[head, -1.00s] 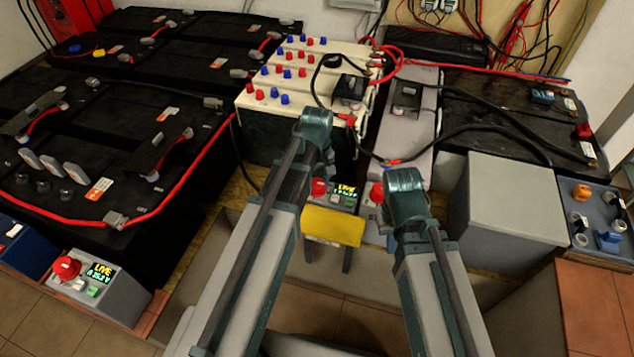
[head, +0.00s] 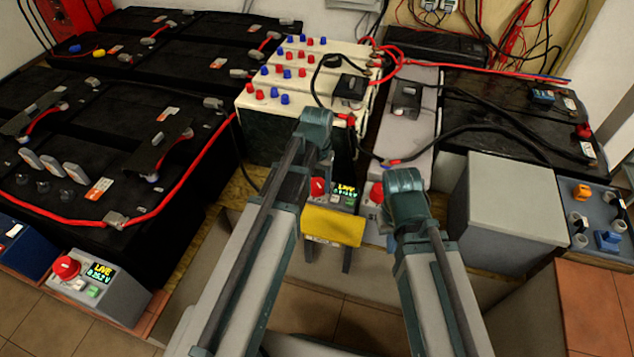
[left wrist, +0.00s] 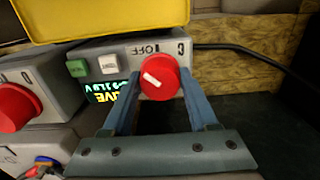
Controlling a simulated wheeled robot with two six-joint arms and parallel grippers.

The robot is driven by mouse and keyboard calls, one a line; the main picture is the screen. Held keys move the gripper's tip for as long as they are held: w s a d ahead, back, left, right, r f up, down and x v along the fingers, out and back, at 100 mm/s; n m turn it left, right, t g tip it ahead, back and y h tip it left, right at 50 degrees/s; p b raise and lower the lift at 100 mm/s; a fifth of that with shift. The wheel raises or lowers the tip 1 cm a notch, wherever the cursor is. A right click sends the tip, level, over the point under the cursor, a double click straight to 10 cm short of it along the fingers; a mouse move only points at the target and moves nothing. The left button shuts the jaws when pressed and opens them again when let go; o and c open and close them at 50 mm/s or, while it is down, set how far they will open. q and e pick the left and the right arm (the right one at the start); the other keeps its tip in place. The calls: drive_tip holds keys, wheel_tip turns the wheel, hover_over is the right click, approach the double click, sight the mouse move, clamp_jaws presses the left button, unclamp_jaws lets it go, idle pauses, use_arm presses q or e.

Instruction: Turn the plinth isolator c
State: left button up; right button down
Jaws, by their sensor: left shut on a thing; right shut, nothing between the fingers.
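The plinth isolator c (head: 345,197) is a grey box with a red knob (head: 318,187), a lit "LIVE" display and a yellow plate in front. In the left wrist view the picture is inverted; its red knob (left wrist: 170,90) has a white mark lying diagonally, near the "C", "I" and "OFF" lettering. My left gripper (left wrist: 160,80) is shut on this knob, one blue finger on each side. In the head view its fingers are largely hidden behind my wrist. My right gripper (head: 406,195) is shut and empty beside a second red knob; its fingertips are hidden.
The second red knob (head: 377,192) is close on the right; it also shows in the left wrist view (left wrist: 15,107). A yellow plate (head: 332,226) hangs in front. Another isolator (head: 95,287) stands at lower left. Batteries and cables crowd the back; a grey box (head: 510,205) stands right.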

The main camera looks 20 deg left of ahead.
sight(317, 182)
use_arm(q)
drive_tip(key=m, duration=0.4)
drive_tip(key=shift+m, duration=2.6)
drive_tip(key=o, duration=1.4)
wheel_tip(317, 182, up, 14)
drive_tip(key=p, duration=1.4)
drive_tip(key=shift+f, duration=0.1)
